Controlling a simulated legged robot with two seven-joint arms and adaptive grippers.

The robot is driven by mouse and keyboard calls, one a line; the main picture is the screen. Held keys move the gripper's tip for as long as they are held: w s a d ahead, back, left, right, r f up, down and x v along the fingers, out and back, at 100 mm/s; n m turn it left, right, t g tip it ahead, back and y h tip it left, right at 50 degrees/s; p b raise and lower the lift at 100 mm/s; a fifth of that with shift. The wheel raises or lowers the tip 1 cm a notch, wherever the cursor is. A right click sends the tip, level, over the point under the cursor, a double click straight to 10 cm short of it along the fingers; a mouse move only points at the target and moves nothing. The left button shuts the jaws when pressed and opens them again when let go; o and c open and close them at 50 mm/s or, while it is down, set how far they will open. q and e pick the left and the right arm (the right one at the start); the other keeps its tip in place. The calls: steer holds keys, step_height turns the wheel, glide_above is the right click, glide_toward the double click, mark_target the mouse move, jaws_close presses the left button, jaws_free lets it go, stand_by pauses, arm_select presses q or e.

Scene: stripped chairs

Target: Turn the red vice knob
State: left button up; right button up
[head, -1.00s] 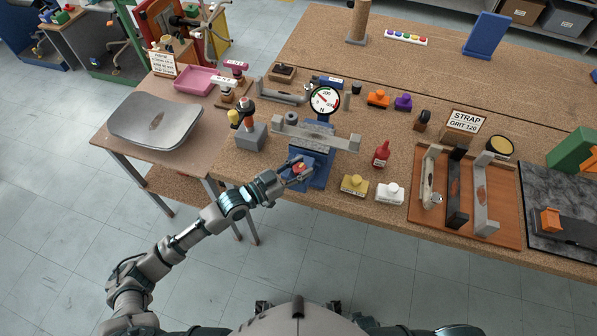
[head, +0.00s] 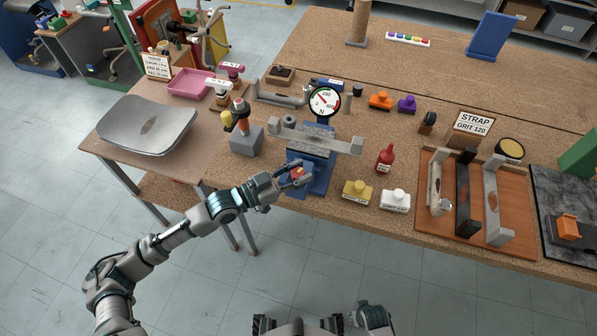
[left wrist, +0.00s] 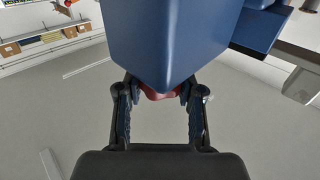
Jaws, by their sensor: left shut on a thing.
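The red vice knob (head: 299,172) is on the near side of the blue vice (head: 318,180) at the bench's front edge. My left gripper (head: 297,174) reaches it from the lower left and is shut on it. In the left wrist view, the red knob (left wrist: 158,93) shows between the fingertips (left wrist: 158,95), mostly hidden by the blue vice body (left wrist: 175,40).
A metal seat pan (head: 148,125) lies on the side table. The floor in front is clear.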

arm_select(q)
steer(key=o, duration=1.2)
steer(key=shift+w, duration=0.15)
steer(key=shift+c, duration=0.2)
steer(key=shift+a, duration=0.1)
steer(key=shift+a+f, duration=0.1)
steer(key=v, duration=1.2)
steer(key=shift+f, duration=0.1)
